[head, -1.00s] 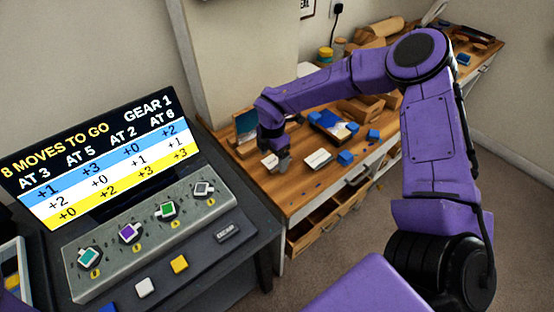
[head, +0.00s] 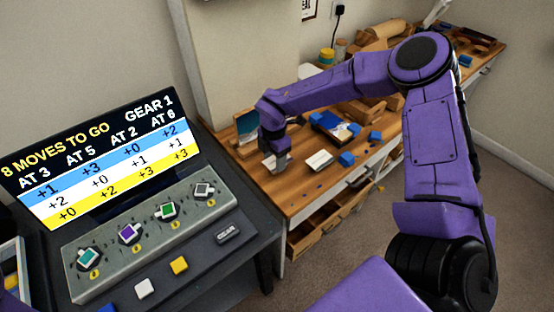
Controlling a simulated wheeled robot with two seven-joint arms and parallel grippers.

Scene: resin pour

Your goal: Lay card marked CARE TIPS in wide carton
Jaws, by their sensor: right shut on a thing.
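My right gripper (head: 279,165) is low over the wooden workbench, pointing down. It is shut on a small pale card (head: 269,163), which shows beside the fingertips at bench height. Its print is too small to read, so I cannot tell whether it says CARE TIPS. Another white card or flat block (head: 319,160) lies on the bench to the right of the gripper. I cannot make out for sure which thing is the wide carton. My left gripper is not in view.
Blue blocks (head: 346,158) and a dark tray (head: 331,126) with blue and white pieces lie right of the gripper. A picture stand (head: 247,126) is behind it. A control console (head: 150,232) with a sloping screen (head: 95,160) stands at left. A bench drawer (head: 318,232) hangs open.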

